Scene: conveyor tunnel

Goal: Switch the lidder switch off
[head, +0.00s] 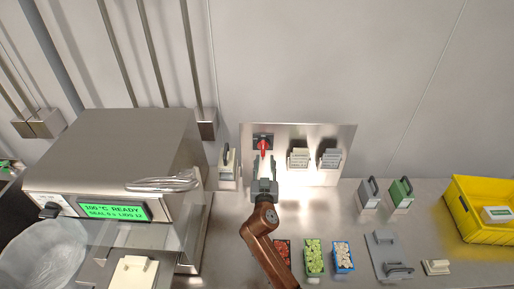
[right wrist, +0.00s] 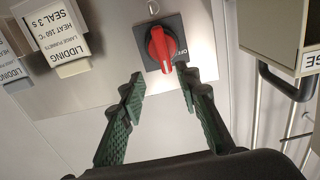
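The red rotary switch (head: 263,144) sits on a dark square plate on the upright steel panel (head: 345,135). In the right wrist view the red knob (right wrist: 161,48) stands roughly upright in the picture, with an "OFF" mark beside it on the right. My right gripper (head: 263,170) is just in front of the switch. In the right wrist view its green fingers (right wrist: 160,90) are open, one toward each side of the knob, apart from it. The lidder (head: 120,150) is at the left; its green display (head: 114,211) reads "100 °C READY". My left gripper is out of view.
Label card holders (head: 299,158) hang on the panel right of the switch. A handled box (head: 228,165) stands at its left. Punnets (head: 313,258) lie in front, near my right arm. A yellow crate (head: 465,222) is at the far right.

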